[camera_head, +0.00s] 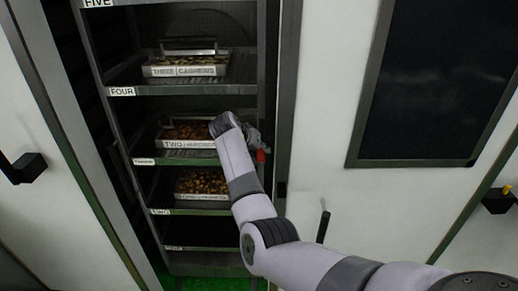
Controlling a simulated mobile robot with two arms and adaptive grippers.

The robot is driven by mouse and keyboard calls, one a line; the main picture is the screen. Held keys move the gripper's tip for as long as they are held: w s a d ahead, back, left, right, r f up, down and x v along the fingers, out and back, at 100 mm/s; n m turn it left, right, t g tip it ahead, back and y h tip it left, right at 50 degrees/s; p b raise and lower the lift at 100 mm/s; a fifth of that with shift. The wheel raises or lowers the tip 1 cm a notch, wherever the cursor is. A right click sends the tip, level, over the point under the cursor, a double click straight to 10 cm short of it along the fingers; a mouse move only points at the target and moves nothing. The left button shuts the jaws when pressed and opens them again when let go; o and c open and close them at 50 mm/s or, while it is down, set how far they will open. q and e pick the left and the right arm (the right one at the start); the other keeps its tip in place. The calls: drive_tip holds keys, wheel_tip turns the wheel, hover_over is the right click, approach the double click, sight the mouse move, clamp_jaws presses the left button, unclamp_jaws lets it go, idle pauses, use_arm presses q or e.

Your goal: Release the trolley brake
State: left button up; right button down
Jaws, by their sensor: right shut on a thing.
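The trolley (180,90) is a tall dark rack with labelled shelves, standing in an opening between white panels. A small red part (260,156), which looks like the brake handle, shows at the rack's right upright. My right arm reaches in from the lower right. My right gripper (257,143) is at that upright, right by the red part, and is shut on it; the wrist hides most of the fingers and the exact contact. I cannot tell the brake's position. My left gripper is not in view.
Trays of nuts sit on the shelves: a tray marked three, cashews (186,71), one marked two (188,144), and a lower one (202,197). A dark window (435,80) is in the right panel. Black handles (24,168) (323,222) stick out of the white panels. The floor is green.

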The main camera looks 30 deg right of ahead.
drive_tip(key=shift+d+r, duration=0.15)
drive_tip(key=shift+r, duration=0.1)
drive_tip(key=c, duration=1.6)
unclamp_jaws()
drive_tip(key=o, duration=0.4)
drive_tip(key=shift+f, duration=0.1)
drive_tip(key=v, duration=1.2)
drive_tip(key=shift+f, duration=0.1)
